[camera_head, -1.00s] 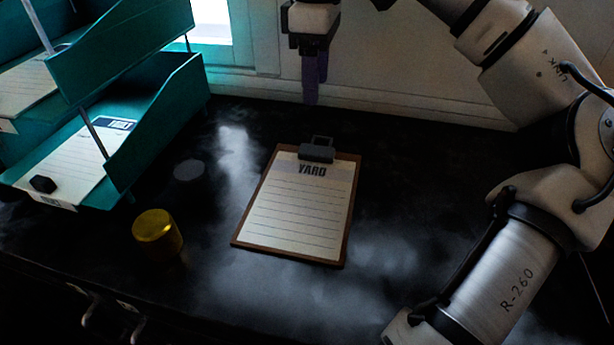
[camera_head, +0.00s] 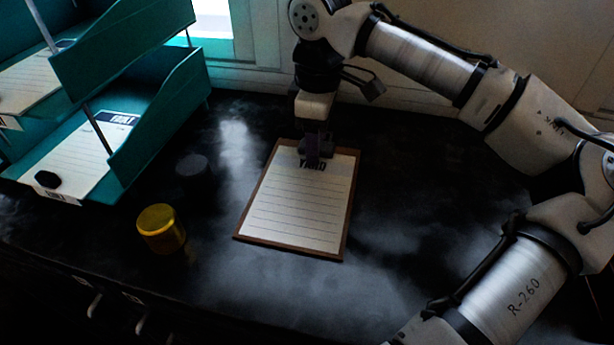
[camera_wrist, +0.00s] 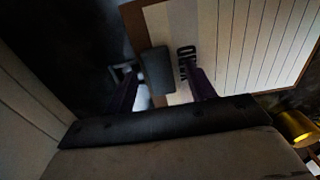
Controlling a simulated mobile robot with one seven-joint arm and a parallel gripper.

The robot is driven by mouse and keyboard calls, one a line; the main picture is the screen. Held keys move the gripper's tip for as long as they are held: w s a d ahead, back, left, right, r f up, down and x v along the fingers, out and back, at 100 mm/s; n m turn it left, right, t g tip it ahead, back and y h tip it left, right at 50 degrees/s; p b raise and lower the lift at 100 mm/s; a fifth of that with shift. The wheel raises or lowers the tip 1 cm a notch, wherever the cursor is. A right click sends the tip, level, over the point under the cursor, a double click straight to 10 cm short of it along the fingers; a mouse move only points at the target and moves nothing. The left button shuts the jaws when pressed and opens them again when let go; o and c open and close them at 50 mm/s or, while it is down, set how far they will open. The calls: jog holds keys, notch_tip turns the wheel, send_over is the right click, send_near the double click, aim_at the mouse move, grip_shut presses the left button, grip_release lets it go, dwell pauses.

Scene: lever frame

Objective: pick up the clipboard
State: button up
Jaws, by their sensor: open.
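My gripper (camera_head: 314,163) points down over the clip end. In the wrist view its two purple fingers (camera_wrist: 163,90) are apart, one on each side of the clip. I cannot tell whether they touch it.
A teal tray rack (camera_head: 150,125) with papers stands at the left. A yellow cylinder (camera_head: 160,229) and a dark round object (camera_head: 193,170) stand between rack and clipboard. The wall and window lie close behind. The tabletop right of the clipboard is clear.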

jog(key=shift+c, duration=0.2)
jog(key=c, duration=1)
jog(key=shift+o, duration=0.2)
